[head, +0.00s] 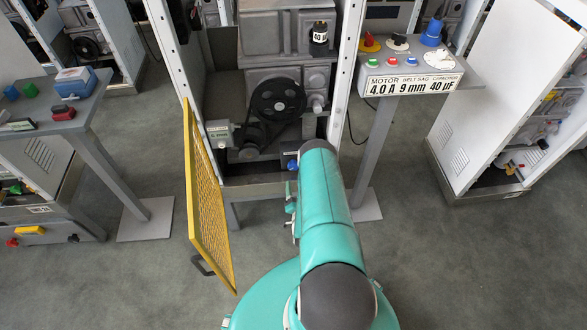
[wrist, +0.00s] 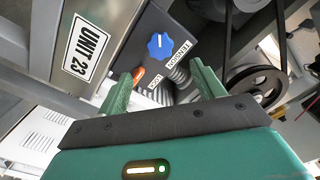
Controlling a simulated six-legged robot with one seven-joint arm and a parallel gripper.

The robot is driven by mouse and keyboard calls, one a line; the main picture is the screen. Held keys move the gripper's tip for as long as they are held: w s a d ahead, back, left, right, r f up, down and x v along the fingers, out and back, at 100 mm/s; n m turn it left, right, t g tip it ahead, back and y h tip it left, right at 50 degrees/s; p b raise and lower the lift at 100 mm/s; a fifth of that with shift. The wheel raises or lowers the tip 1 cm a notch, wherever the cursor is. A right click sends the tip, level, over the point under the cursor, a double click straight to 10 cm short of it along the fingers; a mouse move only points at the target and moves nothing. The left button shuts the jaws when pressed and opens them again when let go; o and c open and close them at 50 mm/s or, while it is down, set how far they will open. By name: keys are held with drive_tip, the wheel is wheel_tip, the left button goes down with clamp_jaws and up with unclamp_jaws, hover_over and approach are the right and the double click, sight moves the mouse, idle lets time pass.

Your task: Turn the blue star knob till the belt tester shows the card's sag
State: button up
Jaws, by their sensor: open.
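In the wrist view the blue star knob (wrist: 160,46), with a white pointer mark, sits on a grey block beyond my gripper (wrist: 163,70). My gripper is open, with one green finger on each side and the knob apart from both tips. A small blue part, probably the knob (head: 292,164), shows left of my arm's end in the head view, where my gripper is hidden.
A black pulley (head: 277,102) and belt are inside the open frame; the pulley is at right in the wrist view (wrist: 257,84). An orange-red part (wrist: 138,76) lies near the left finger. A yellow mesh door (head: 207,195) stands open at left. A console (head: 405,62) stands right.

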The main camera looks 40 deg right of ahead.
sight(294, 168)
drive_tip(key=x, duration=1)
drive_tip(key=shift+w+d, duration=0.15)
drive_tip(key=shift+w, duration=0.1)
drive_tip(key=c, duration=1)
